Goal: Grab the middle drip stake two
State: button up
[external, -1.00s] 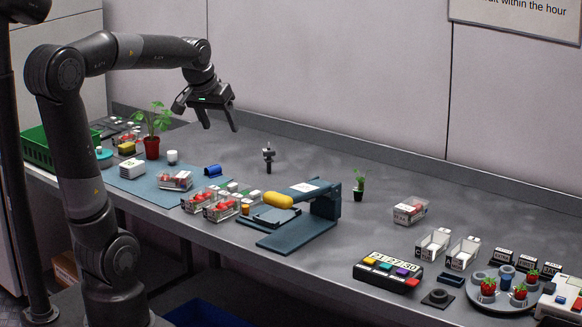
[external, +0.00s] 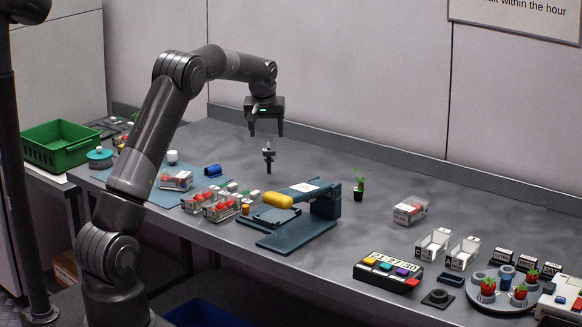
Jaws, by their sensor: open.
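My gripper (external: 266,132) is open and empty, pointing down over the back of the bench. A small upright black-and-white item (external: 268,157) stands directly below the fingers, apart from them. It may be a drip stake, but it is too small to read any label or number. Several thin dark pieces (external: 112,124) lie at the far left behind the green crate; I cannot tell whether they are stakes.
A blue press-like device (external: 325,199) with a yellow handle stands in front of the upright item. Clear berry boxes (external: 222,209) are to its left, a seedling pot (external: 359,187) to its right. A green crate (external: 60,147) is far left. The back bench is mostly clear.

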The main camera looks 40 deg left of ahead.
aim_at(269, 156)
jog(key=x, duration=0.9)
jog(key=w+a+x, duration=0.1)
jog(key=x, duration=0.4)
jog(key=shift+w+a, duration=0.15)
jog(key=shift+c, duration=0.3)
jog(key=c, duration=1)
jog(key=shift+o, duration=0.2)
jog(key=shift+r, duration=0.1)
